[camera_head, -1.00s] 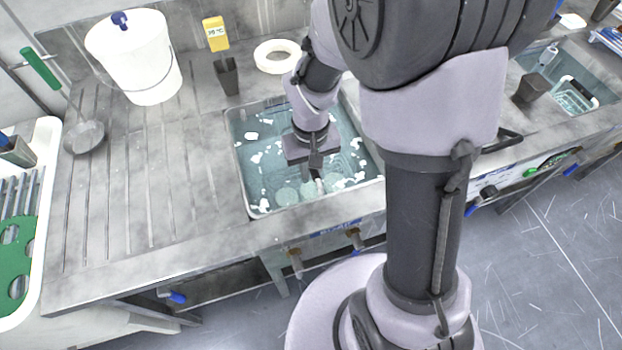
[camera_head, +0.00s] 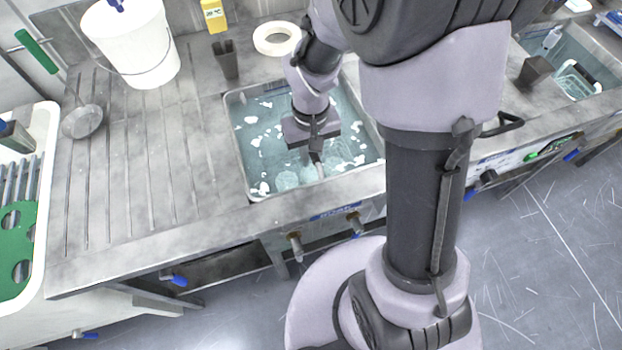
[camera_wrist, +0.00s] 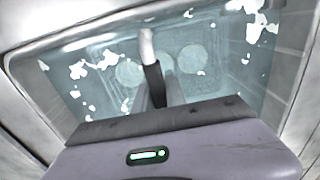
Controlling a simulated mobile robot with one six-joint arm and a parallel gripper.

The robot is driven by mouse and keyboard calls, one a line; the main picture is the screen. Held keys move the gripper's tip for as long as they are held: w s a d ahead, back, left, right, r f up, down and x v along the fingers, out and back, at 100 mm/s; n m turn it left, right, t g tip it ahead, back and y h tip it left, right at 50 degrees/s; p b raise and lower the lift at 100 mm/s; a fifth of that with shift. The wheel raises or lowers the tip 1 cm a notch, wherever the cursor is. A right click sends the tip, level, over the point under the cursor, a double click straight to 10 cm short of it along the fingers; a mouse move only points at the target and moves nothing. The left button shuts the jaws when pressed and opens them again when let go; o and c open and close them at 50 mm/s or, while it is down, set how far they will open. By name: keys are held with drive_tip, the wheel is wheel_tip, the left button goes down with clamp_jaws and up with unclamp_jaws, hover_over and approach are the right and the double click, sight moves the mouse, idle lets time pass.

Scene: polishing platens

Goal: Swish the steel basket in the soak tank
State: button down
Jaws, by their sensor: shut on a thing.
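The soak tank (camera_head: 246,176) is a square sink of blue-green water with white foam patches, set in the steel counter; its rim also shows in the wrist view (camera_wrist: 40,112). My gripper (camera_head: 316,160) points down into the tank, near its front middle. In the wrist view my gripper (camera_wrist: 153,80) is shut on the upright handle (camera_wrist: 146,48) of the steel basket. The basket (camera_wrist: 205,52) is under water, blurred, with several pale round discs in it. Its lower part and depth are hard to tell.
A second sink (camera_head: 565,62) with a basket is at far right.

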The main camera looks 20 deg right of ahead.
idle(1.0)
drive_tip(key=shift+r, duration=0.15)
idle(0.9)
wheel_tip(320, 180, up, 17)
drive_tip(key=p, duration=1.5)
drive_tip(key=shift+a+r, duration=0.1)
drive_tip(key=shift+a, duration=0.05)
idle(0.7)
